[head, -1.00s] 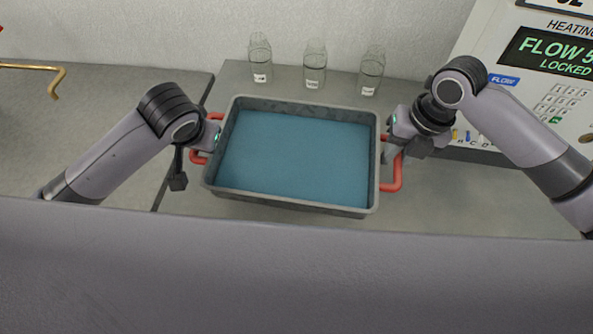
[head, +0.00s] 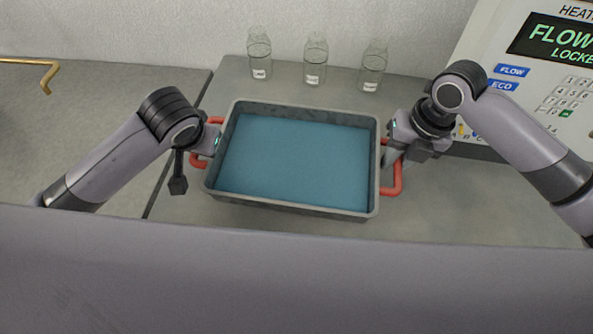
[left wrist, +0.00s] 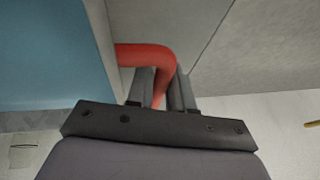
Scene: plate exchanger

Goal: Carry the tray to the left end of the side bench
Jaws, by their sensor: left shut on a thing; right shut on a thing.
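The tray (head: 290,207) is grey with a blue inside and a red handle at each end. It is in the middle of the head view, over the grey bench top. My left gripper (head: 207,140) is at the tray's left handle (head: 198,162). In the left wrist view its fingers (left wrist: 160,92) are shut on the red handle (left wrist: 150,55). My right gripper (head: 388,142) is shut on the right handle (head: 396,180); its fingertips are largely hidden by the wrist. I cannot tell whether the tray touches the bench.
Three clear bottles, the left (head: 259,55), middle (head: 315,60) and right (head: 373,68), stand behind the tray near the wall. A panel with a display and keypad (head: 540,80) is at the right. A bent brass-coloured pipe (head: 48,75) is at the far left. A seam divides the bench top.

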